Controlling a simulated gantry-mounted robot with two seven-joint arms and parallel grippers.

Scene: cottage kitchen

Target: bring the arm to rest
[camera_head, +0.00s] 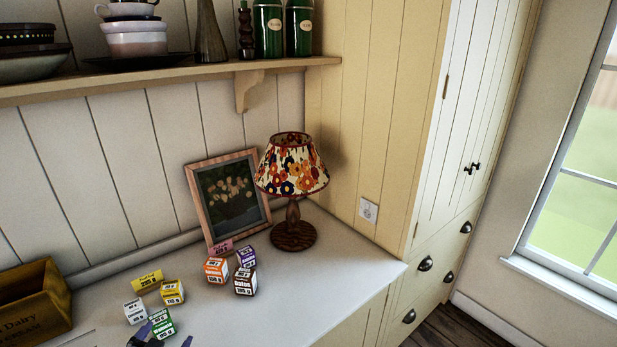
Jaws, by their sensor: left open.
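My left gripper (163,340) shows only by its dark fingertips at the bottom edge of the head view, left of centre. It is open, with one fingertip on each side of a green-and-white labelled cube (162,325). I cannot tell whether the fingertips touch the cube. The rest of the left arm is out of the picture. My right gripper is not in view.
On the white counter (290,290) stand a white cube (135,311), yellow cube (172,292), orange cube (216,270), purple cube (246,256) and dark brown cube (245,281). A yellow card (147,281), pink card (221,249), lamp (292,180), picture (229,199) and wooden crate (35,303) stand around.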

